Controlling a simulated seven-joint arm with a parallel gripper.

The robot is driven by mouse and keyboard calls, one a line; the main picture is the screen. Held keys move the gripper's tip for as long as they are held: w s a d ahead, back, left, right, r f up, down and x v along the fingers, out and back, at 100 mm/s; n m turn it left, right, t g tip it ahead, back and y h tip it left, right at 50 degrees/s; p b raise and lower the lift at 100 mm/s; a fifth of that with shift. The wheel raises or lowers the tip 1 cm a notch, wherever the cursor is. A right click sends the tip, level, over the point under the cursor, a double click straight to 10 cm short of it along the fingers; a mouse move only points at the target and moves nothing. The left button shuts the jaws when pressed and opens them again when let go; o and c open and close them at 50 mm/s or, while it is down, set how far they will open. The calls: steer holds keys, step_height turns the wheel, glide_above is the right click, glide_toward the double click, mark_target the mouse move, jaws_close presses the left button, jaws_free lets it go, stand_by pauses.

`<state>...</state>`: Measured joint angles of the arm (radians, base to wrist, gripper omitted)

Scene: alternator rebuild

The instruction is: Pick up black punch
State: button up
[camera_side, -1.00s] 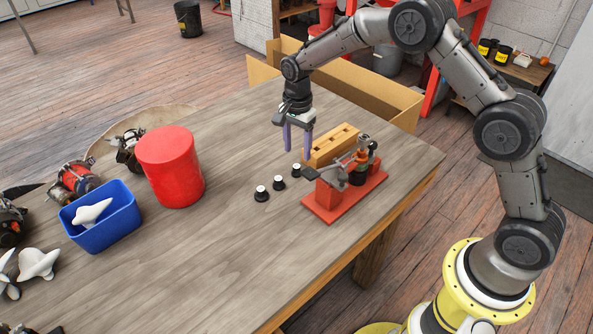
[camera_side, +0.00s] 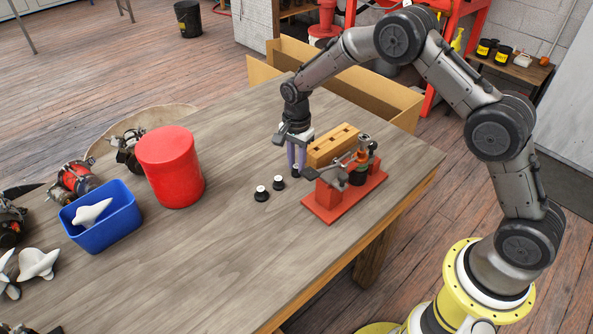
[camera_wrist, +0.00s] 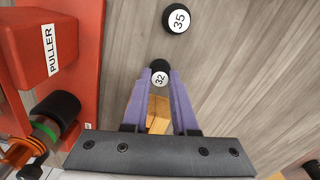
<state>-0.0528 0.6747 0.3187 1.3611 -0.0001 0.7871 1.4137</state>
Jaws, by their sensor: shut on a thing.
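Several small black punches with round white tops stand in a row on the wooden table. My gripper (camera_side: 296,165) points down at the row's end nearest the wooden block, its purple fingers at table level. In the wrist view the fingertips (camera_wrist: 160,76) are shut on the black punch marked 32 (camera_wrist: 159,76), one finger on each side. In the side view the fingers mostly hide it. The punch marked 35 (camera_wrist: 177,18) stands just beyond it, apart from the fingers. In the side view two free punches show, a nearer one (camera_side: 262,193) and a middle one (camera_side: 279,183).
The red puller stand (camera_side: 329,208) and a wooden block (camera_side: 332,147) with slots are close to the right of my gripper. A red canister (camera_side: 170,168) and a blue bin (camera_side: 102,226) holding a white part are to the left. The front table is clear.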

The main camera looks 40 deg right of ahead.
jaws_close()
step_height(320, 180, up, 10)
stand_by(0.5)
steer(key=shift+r, duration=0.1)
steer(key=shift+o, duration=1)
jaws_free()
jaws_close()
